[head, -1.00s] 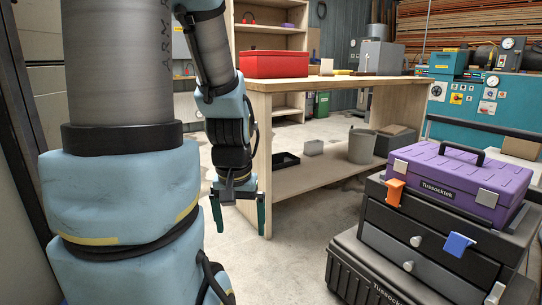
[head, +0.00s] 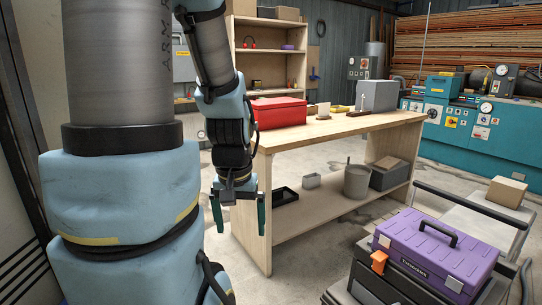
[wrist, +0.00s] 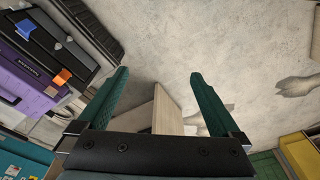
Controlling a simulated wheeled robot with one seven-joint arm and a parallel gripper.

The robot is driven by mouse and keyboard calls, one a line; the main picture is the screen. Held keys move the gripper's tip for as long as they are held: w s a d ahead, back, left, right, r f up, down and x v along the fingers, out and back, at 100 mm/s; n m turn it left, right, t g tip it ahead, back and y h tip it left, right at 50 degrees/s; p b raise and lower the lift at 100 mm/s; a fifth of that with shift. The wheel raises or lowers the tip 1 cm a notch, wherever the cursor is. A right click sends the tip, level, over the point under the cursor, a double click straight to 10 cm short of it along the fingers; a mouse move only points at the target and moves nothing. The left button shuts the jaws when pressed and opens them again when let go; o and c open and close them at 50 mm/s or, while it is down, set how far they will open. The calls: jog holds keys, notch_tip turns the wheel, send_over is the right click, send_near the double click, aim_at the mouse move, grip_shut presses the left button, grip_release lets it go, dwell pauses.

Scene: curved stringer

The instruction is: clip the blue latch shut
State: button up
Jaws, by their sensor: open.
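The blue latch (wrist: 23,30) shows in the wrist view at the upper left, on the side of the dark drawer stack (wrist: 70,40) and standing out from it. In the head view now the blue latch is out of sight. An orange latch (head: 378,262) sits on the same stack, just below the purple toolbox (head: 438,247). It also shows in the wrist view (wrist: 62,76). My gripper (head: 239,214) hangs in the air left of the stack, well apart from it. Its green fingers are spread and empty, as the wrist view also shows (wrist: 160,88).
A wooden workbench (head: 335,130) with a red box (head: 278,112) stands behind my gripper. A trolley (head: 465,215) carrying a cardboard box (head: 506,192) stands behind the toolbox. Bare concrete floor (head: 315,270) lies between the bench and the stack.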

notch_tip(320, 180, up, 4)
jog(key=shift+f+p, duration=0.15)
jog(key=shift+p, duration=0.85)
